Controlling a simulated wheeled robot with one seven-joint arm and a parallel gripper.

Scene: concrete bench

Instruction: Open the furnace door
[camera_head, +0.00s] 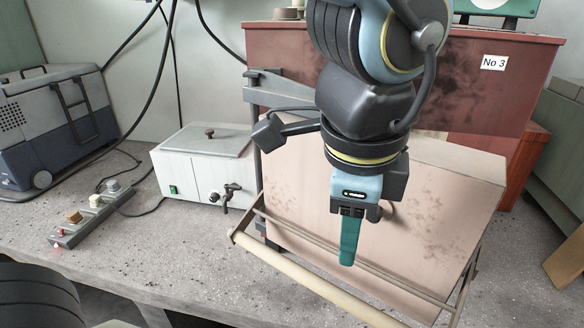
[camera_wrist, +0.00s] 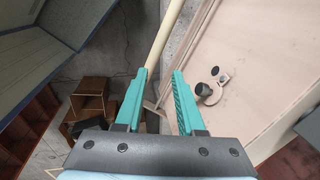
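The furnace (camera_head: 400,75) is a dark red box labelled No 3 at the back of the bench. In front of it stands a thick pale pink, stained panel (camera_head: 300,205), which looks like its door; I cannot tell how far it stands open. A cream handle bar (camera_head: 290,277) on thin metal arms runs along its lower front. My gripper (camera_head: 348,262) points down in front of the panel, close to the bar. In the wrist view my gripper (camera_wrist: 160,72) is open, and the bar (camera_wrist: 162,38) passes near the left fingertip. Contact cannot be told.
A white box (camera_head: 205,165) with a lid and tap stands left of the furnace. A power strip (camera_head: 92,218) and a grey-blue case (camera_head: 55,125) sit further left. In the wrist view a dark knob (camera_wrist: 204,89) shows on a pale surface. Cables run up the wall.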

